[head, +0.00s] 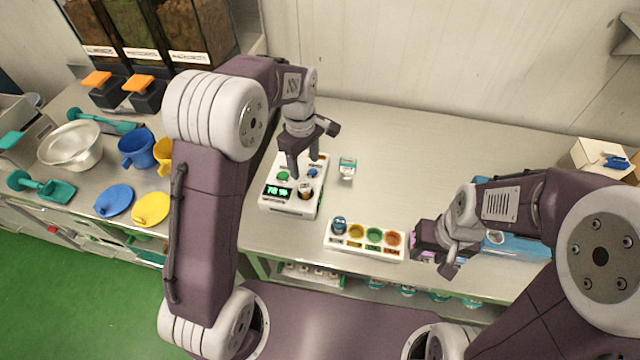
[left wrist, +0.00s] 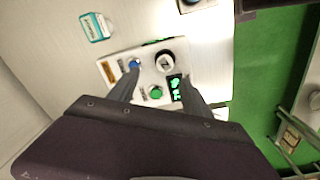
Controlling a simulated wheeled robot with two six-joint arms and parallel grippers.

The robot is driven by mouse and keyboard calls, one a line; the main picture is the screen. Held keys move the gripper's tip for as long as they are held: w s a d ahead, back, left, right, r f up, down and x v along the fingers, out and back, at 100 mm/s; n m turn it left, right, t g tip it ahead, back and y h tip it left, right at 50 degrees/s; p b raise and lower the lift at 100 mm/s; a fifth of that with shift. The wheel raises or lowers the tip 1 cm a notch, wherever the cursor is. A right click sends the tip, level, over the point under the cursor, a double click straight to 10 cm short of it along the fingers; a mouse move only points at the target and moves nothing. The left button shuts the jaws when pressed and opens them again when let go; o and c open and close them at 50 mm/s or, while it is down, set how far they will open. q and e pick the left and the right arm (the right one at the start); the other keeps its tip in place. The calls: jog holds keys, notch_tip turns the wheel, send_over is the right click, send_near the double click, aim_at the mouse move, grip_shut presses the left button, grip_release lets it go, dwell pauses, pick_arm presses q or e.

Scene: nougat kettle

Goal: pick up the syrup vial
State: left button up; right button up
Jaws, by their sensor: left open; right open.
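A small clear vial with a teal label (head: 347,168) stands on the steel table just right of a white device (head: 290,208). It also shows in the left wrist view (left wrist: 97,27); its label is too small to read. A small brown item (head: 305,193) sits at the device's round socket (left wrist: 166,61); I cannot tell which is the syrup vial. My left gripper (head: 303,168) is open and empty above the device, left of the labelled vial. My right gripper (head: 432,252) is open beside the coloured rack, its fingers partly hidden.
A white rack (head: 392,254) with several coloured spots and a blue-topped item (head: 339,225) stands at the front edge. A blue box (head: 515,246) is partly behind my right arm. Bowl (head: 70,146), scoops and cups fill the left counter. The table behind the labelled vial is clear.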

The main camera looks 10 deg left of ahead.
aim_at(305, 185)
pick_arm(q)
jog(key=shift+d+f, duration=0.45)
jog(key=shift+f, duration=0.15)
jog(key=shift+s+a+f+g, duration=0.1)
jog(key=shift+s+g, duration=0.1)
jog(key=shift+g, duration=0.1)
jog(key=shift+s+a+f+p, duration=0.4)
jog(key=shift+a+f, duration=0.2)
jog(key=shift+f, duration=0.2)
jog(key=shift+w+d+f, duration=0.1)
jog(key=shift+d+f, duration=0.1)
jog(key=shift+f, duration=0.85)
jog(key=shift+w+d+f, duration=0.15)
jog(key=shift+w+d, duration=0.05)
jog(key=shift+f+p, duration=0.25)
jog(key=shift+p, duration=0.05)
jog(key=f, duration=0.1)
jog(key=f+p, duration=0.1)
jog(key=f, duration=0.2)
jog(key=shift+s+a, duration=0.1)
jog(key=shift+a, duration=0.25)
jog(key=shift+f, duration=0.3)
jog(key=shift+d, duration=0.15)
pick_arm(e)
jog(key=r, duration=0.3)
jog(key=shift+s+a+r, duration=0.2)
jog(key=shift+a+r, duration=0.05)
jog(key=shift+a, duration=0.1)
